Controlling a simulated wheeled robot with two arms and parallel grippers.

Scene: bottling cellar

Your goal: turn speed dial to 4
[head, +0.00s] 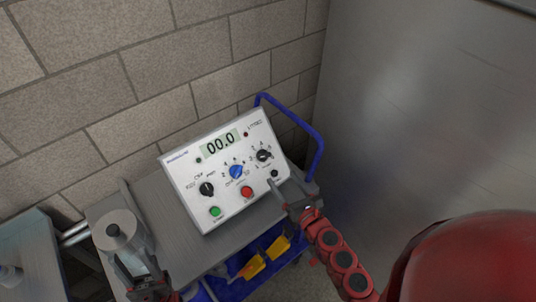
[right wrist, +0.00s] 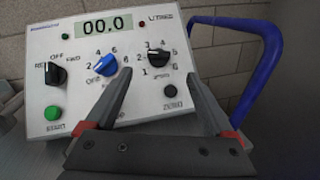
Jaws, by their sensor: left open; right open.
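A white control box (head: 225,165) with a display reading 00.0 (right wrist: 104,24) stands on a grey cart top. A black dial (right wrist: 159,53) with numbers from 1 to 6 around it sits on the panel's right. The small dial labels are blurred, so I cannot tell which reads speed, nor the exact settings. My right gripper (right wrist: 157,76) is open, its fingers on either side of the black dial in the right wrist view, apparently without touching it. My left gripper (head: 137,268) is open at the lower left.
The panel also has a black left knob (right wrist: 56,74), a green button (right wrist: 52,112), a red button (head: 247,191) and a small black button (right wrist: 170,91). A blue rail (head: 319,150) rises beside the box. A metal cylinder (head: 115,230) stands left of the box.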

